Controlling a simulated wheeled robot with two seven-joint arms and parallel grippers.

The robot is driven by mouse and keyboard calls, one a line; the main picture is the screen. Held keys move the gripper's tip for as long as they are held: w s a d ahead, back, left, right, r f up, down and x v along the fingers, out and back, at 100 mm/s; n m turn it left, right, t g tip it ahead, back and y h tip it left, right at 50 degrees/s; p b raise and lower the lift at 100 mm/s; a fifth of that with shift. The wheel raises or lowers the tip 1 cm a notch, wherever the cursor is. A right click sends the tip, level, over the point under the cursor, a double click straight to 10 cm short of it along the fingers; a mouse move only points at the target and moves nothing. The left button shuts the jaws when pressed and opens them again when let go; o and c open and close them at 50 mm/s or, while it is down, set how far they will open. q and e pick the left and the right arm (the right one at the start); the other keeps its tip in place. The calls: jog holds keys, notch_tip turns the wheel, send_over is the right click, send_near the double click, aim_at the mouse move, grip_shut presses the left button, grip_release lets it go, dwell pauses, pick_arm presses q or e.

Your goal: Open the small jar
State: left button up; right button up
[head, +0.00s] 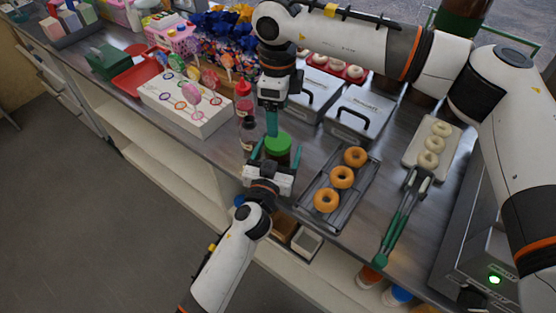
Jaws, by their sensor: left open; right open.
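The small jar has a green lid (278,143) and dark contents and stands upright near the counter's front edge. My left gripper (277,152) comes in from the front, low, with its teal fingers open on either side of the jar; I cannot tell whether they touch it. The fingers and gripper body hide most of the jar's lower part. My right gripper (272,131) points down just behind and above the lid. Its teal fingers are seen nearly edge-on, are open and hold nothing visible; the gap to the lid is unclear.
Bottles (248,127) stand close left of the jar. A dark tray (352,201) with three doughnuts lies to the right, with green-handled tongs (400,222) beyond. Grey lidded containers (343,124) stand behind. A white lollipop stand (203,126) is at the left.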

aim_at(278, 141)
pick_arm(q)
jog(key=shift+c, duration=0.2)
grip_shut()
pick_arm(e)
jog(key=m, duration=1)
jog(key=shift+m, duration=0.4)
jog(key=m, duration=1.1)
jog(key=shift+m, duration=0.3)
jog(key=shift+f, duration=4)
jog(key=shift+c, duration=0.3)
